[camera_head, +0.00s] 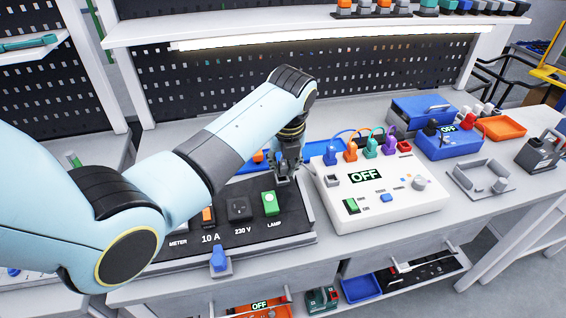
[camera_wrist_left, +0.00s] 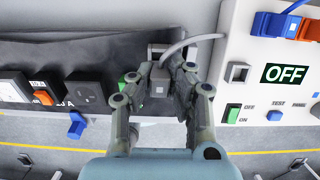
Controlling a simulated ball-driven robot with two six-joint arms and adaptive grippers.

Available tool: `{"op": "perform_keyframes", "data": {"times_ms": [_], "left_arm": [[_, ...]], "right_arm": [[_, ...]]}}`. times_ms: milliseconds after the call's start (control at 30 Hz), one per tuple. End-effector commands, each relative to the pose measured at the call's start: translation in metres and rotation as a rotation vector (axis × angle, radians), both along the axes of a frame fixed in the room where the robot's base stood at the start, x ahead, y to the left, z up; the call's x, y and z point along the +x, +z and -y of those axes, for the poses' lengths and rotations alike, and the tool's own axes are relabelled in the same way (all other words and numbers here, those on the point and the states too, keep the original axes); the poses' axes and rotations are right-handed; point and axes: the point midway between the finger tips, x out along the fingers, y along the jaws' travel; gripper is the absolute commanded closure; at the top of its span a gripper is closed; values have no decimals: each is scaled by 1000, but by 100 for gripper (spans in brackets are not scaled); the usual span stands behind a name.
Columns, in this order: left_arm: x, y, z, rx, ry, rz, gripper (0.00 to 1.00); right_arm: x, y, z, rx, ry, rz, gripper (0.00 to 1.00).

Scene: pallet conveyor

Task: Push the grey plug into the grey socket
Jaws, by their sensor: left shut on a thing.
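The grey plug (camera_wrist_left: 158,82) is between the fingers of my left gripper (camera_wrist_left: 157,88), with a pale grey cable curving from it to the right. In the head view my left gripper (camera_head: 284,178) is low over the right end of the black panel, left of the white tester box (camera_head: 385,205). The fingers and arm mostly hide the plug there. The grey socket (camera_wrist_left: 237,72) is a small square opening at the box's left side; it also shows in the head view (camera_head: 331,181). The plug is apart from it, to its left. My right gripper is out of view.
Coloured plugs with cables line the box's back edge.

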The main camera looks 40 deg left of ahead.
Motion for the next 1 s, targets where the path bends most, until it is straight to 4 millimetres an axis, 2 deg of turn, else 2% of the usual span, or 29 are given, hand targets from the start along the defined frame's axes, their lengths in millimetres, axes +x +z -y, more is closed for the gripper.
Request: {"op": "perform_keyframes", "data": {"times_ms": [433, 1000], "left_arm": [[1, -9, -2, 0, 0, 0, 100], [4, -22, -4, 0, 0, 0, 100]], "right_arm": [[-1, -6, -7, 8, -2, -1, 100], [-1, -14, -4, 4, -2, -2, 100]]}}
